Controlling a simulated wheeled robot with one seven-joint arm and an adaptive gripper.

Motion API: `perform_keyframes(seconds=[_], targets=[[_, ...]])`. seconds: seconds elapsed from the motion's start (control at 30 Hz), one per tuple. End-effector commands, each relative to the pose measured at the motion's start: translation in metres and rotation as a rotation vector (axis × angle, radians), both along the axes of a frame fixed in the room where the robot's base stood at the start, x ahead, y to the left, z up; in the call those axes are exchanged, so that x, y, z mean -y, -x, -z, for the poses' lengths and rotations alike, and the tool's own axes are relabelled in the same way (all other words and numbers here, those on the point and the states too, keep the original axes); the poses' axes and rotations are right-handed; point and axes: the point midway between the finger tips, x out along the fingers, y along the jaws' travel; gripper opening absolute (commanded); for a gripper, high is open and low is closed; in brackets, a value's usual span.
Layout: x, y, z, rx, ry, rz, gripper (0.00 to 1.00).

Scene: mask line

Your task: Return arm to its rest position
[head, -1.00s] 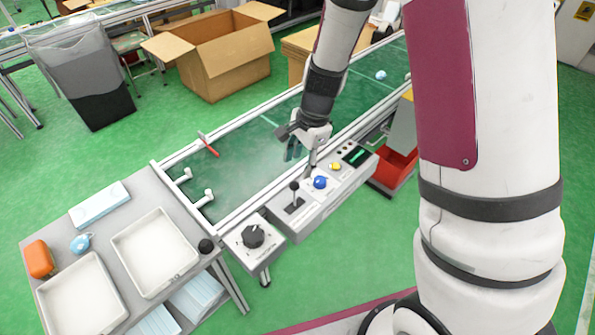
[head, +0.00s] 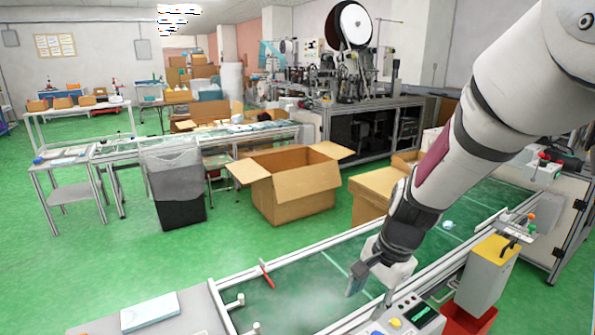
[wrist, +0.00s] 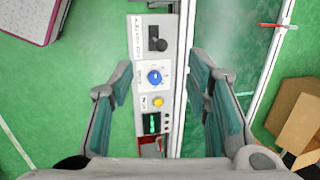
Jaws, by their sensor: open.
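My gripper (wrist: 160,110) is open and empty in the wrist view, its two teal-padded fingers wide apart. It hangs above the control panel (wrist: 152,75), which carries a black lever (wrist: 157,42), a blue knob (wrist: 154,77) and a yellow button (wrist: 158,102). In the head view my arm comes in from the upper right, and my gripper (head: 357,278) is over the near part of the conveyor, beside the panel. Its fingers are partly hidden there.
The conveyor (head: 310,285) runs to the right with a pale blue item (head: 448,225) on it. An open cardboard box (head: 295,185) and a grey bin (head: 175,190) stand behind. A red bin (head: 468,318) and a yellow-topped unit (head: 492,265) are at the right.

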Motion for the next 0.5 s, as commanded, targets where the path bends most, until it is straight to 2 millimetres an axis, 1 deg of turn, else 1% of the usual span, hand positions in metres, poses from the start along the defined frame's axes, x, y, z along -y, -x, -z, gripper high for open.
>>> perform_keyframes(seconds=[0.03,0.1,0.17,0.2,0.3,0.37,0.4,0.47,0.5], targets=[[0.001,0.012,-0.027,0.032,0.005,-0.056,0.44],[0.002,0.029,-0.055,0.064,0.018,-0.142,0.44],[0.003,0.045,-0.076,0.092,0.032,-0.215,0.44],[0.004,0.055,-0.09,0.109,0.043,-0.262,0.44],[0.007,0.083,-0.122,0.153,0.079,-0.382,0.44],[0.01,0.101,-0.139,0.177,0.105,-0.451,0.44],[0.012,0.113,-0.15,0.193,0.123,-0.497,0.44],[0.015,0.132,-0.164,0.215,0.154,-0.565,0.44],[0.017,0.144,-0.173,0.229,0.176,-0.609,0.44]])
